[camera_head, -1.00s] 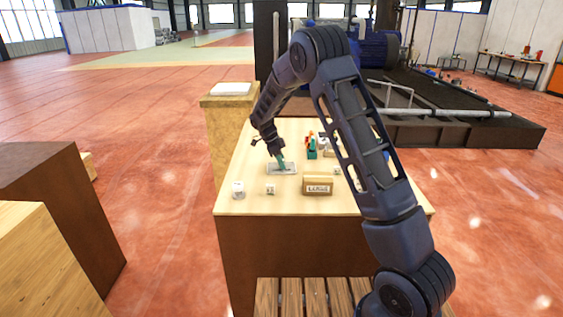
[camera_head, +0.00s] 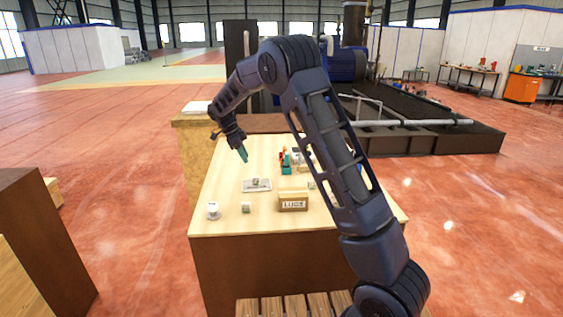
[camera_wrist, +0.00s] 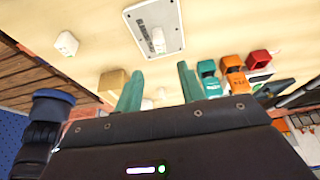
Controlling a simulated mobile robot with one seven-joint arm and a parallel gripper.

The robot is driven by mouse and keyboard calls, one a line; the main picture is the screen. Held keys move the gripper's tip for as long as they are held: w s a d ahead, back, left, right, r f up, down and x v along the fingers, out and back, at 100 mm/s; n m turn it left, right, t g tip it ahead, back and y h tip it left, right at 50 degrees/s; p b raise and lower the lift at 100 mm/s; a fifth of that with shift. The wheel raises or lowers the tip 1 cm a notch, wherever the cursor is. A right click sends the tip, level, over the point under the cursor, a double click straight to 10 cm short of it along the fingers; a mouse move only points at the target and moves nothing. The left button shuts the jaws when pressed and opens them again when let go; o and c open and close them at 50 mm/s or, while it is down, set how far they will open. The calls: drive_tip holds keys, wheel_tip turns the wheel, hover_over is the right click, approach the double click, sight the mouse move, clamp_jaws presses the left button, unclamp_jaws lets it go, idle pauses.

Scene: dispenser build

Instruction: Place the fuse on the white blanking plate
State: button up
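The pale blanking plate (camera_head: 248,188) lies flat on the table. In the wrist view its pale face (camera_wrist: 136,19) is at the top middle. A small whitish block, apparently the fuse (camera_head: 256,181), rests on the plate; it also shows in the wrist view (camera_wrist: 158,40), near the plate's lower part, touched by no finger. My gripper (camera_head: 244,157) is above and behind the plate in the head view, clear of it. In the wrist view its two teal fingers (camera_wrist: 160,68) stand apart with nothing between them.
A small white block (camera_head: 213,210), a smaller one (camera_head: 246,207) and a labelled box (camera_head: 292,202) stand at the table's front. Teal and orange items (camera_head: 285,161) stand right of the plate. A pedestal (camera_head: 190,145) is behind left. The table's left side is mostly bare.

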drive_tip(key=s+d+r+n+y, duration=0.1)
drive_tip(key=s+d+r+n, duration=0.2)
drive_tip(key=s+d+r, duration=0.35)
drive_tip(key=s+d+r+n+t+y, duration=0.1)
drive_tip(key=s+d+r+n, duration=0.25)
drive_tip(key=d, duration=0.55)
drive_tip(key=s+d+r+n+y, duration=0.2)
drive_tip(key=s+d+r, duration=0.35)
drive_tip(key=d, duration=0.25)
drive_tip(key=s+d+f+n+t, duration=0.1)
drive_tip(key=s+d+n, duration=0.2)
drive_tip(key=s, duration=0.5)
drive_tip(key=s+d+f+n+t, duration=0.1)
drive_tip(key=s+d+n, duration=0.2)
drive_tip(key=s, duration=0.6)
drive_tip(key=s+d+f+n+t, duration=0.1)
drive_tip(key=s+d+n, duration=0.2)
drive_tip(key=s, duration=0.5)
drive_tip(key=shift+s+d+t, duration=0.3)
drive_tip(key=shift+d, duration=0.25)
